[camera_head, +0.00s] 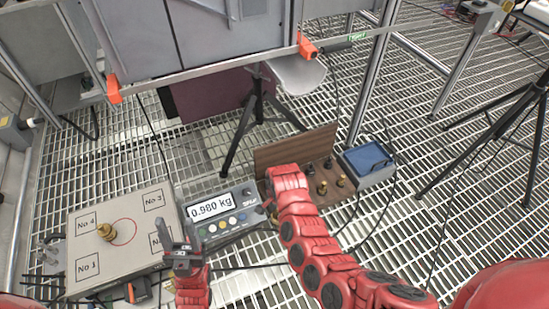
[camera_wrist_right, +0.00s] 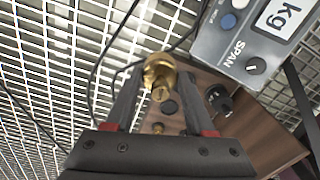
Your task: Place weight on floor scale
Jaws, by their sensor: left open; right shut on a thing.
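The floor scale (camera_head: 148,251) is a beige platform at the lower left of the head view, with a red circle and numbered corner labels. A brass weight (camera_head: 105,231) stands on it beside the "No 4" label. The scale's display (camera_head: 212,207) reads 0.980 kg. My left gripper (camera_head: 178,232) is open and empty at the platform's right edge. In the right wrist view, my right gripper (camera_wrist_right: 160,80) is shut on a brass weight (camera_wrist_right: 159,70) above the wooden weight holder (camera_wrist_right: 195,122). In the head view, my red right arm hides this gripper.
The wooden holder's back board (camera_head: 295,148) stands upright, with several weights (camera_head: 322,188) on its base. A blue-topped grey box (camera_head: 369,162) sits to its right. Black tripods (camera_head: 250,120) and cables are nearby. Open steel grating (camera_head: 450,215) lies at the right.

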